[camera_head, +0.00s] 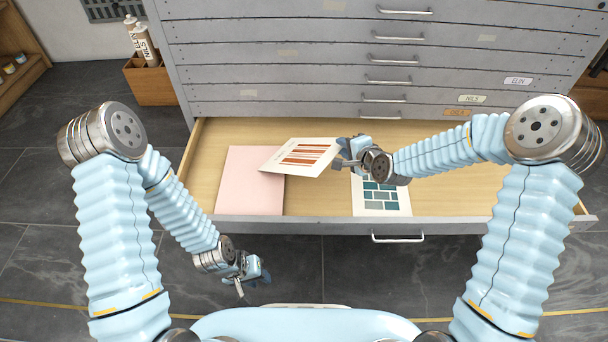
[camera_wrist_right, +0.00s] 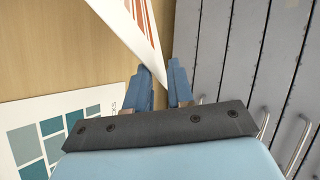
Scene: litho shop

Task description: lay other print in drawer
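The drawer (camera_head: 455,187) is pulled open, with a pale wooden floor. A cream print with red-orange stripes (camera_head: 306,156) is tilted above the drawer, covering part of a pink sheet (camera_head: 248,185). My right gripper (camera_head: 342,161) is shut on its right edge; in the wrist view the striped print (camera_wrist_right: 136,33) runs between the fingers (camera_wrist_right: 166,80). A white print with teal blocks (camera_head: 382,194) lies flat in the drawer, partly hidden under my right gripper. My left gripper (camera_head: 243,284) hangs in front of the drawer, with no object visible in it; its finger gap is unclear.
The grey cabinet (camera_head: 300,62) with shut, labelled drawers rises behind. The open drawer's front wall has a handle (camera_head: 397,238). Bare drawer floor lies to the right of the teal print. A wooden box with bottles (camera_head: 150,82) stands left of the cabinet.

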